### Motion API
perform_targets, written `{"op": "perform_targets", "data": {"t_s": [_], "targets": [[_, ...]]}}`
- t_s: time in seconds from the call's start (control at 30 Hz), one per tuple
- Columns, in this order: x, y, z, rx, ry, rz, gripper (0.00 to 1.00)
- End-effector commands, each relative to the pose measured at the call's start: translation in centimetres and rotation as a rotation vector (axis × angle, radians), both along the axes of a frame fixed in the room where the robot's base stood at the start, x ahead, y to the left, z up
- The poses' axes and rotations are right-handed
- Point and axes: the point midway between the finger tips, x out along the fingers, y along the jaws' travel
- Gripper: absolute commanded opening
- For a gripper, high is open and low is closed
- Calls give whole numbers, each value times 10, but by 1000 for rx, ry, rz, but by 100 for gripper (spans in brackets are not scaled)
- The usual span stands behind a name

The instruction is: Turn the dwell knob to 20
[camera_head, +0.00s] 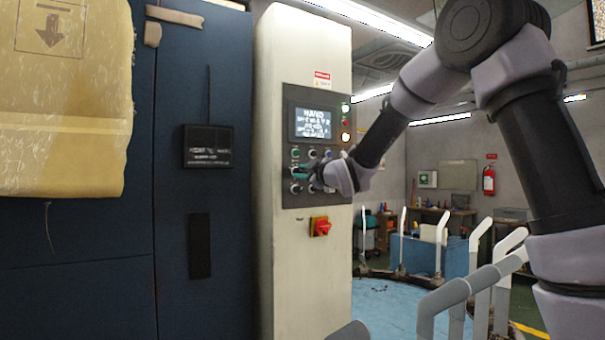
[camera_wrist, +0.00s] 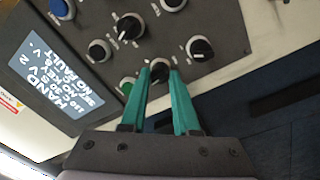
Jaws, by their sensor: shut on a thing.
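The control panel (camera_head: 312,120) is a dark plate on a pale cabinet. It carries several round black knobs with white pointer marks. My gripper (camera_head: 305,172) is at the panel's lower part, and its fingers partly hide the controls there. In the wrist view, the teal fingers of my gripper (camera_wrist: 160,72) are closed on the two sides of a small black knob (camera_wrist: 159,67). The knob's scale and pointer setting are too small to read. I cannot read which knob is labelled dwell.
Other knobs sit close by, such as a larger one (camera_wrist: 130,28) and one beside my fingers (camera_wrist: 200,47). A lit screen (camera_head: 312,123) is above the knobs. A red switch on yellow (camera_head: 320,226) is below the panel. Pale curved forms (camera_head: 440,240) stand at right.

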Motion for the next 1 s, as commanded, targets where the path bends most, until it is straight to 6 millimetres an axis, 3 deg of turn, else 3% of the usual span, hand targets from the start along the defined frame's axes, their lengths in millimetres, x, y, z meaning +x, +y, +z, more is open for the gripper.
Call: {"op": "perform_targets", "data": {"t_s": [0.4,0.97,1.0], "targets": [[0,0,-1,-159,-105,0,0],[0,0,-2,-182,-119,0,0],[0,0,-2,-182,-119,0,41]]}}
